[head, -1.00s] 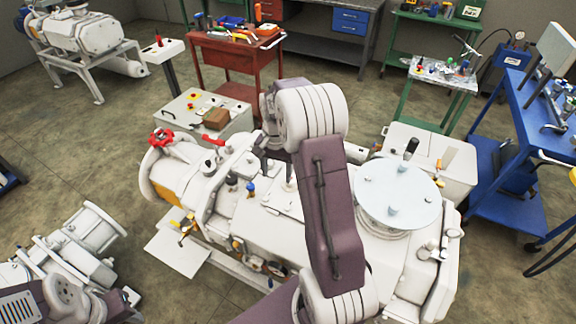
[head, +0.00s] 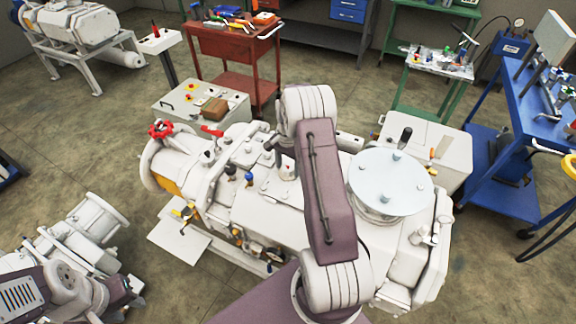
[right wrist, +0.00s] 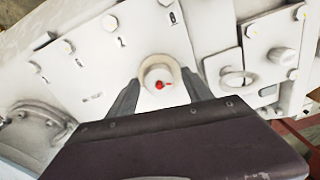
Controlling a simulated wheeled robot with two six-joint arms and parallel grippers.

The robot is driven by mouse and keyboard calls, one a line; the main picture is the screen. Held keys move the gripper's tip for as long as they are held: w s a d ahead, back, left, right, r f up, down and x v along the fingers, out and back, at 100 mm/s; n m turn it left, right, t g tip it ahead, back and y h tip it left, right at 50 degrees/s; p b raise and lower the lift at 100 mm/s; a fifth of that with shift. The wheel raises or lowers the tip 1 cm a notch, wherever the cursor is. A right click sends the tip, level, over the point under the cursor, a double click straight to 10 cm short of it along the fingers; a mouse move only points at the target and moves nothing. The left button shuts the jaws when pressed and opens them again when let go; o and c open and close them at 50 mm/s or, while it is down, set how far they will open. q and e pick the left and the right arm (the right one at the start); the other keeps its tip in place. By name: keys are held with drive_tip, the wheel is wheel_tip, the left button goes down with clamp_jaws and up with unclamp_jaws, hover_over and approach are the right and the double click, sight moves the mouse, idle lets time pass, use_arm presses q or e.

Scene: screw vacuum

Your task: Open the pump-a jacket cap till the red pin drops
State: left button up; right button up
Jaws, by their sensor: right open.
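In the right wrist view, the jacket cap (right wrist: 158,76) is a round white cap in a tan ring on a pale plate. A red pin (right wrist: 159,86) shows at its middle, with a small red mark beside it. My right gripper (right wrist: 160,80) is open, with one dark finger on each side of the cap; I cannot tell whether they touch it. In the head view, the cap (head: 287,168) shows on the white pump (head: 275,212), just left of my right arm. My left arm is at the lower left; its gripper (head: 132,288) is small and unclear there.
A large pale disc (head: 390,183) stands on the pump right of my arm. Bolts and a plate with a round fitting (right wrist: 237,78) lie near the cap. A grey control box (head: 201,103) stands behind.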

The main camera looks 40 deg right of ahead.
clamp_jaws()
drive_tip(key=n+p, duration=0.1)
drive_tip(key=n, duration=0.4)
drive_tip(key=shift+r, duration=0.1)
drive_tip(key=n, duration=0.6)
drive_tip(key=shift+n+p, duration=0.35)
drive_tip(key=shift+n, duration=0.05)
drive_tip(key=n, duration=0.5)
drive_tip(key=shift+a, duration=0.1)
drive_tip(key=n, duration=0.6)
drive_tip(key=shift+s+p, duration=0.15)
drive_tip(key=shift+p, duration=0.15)
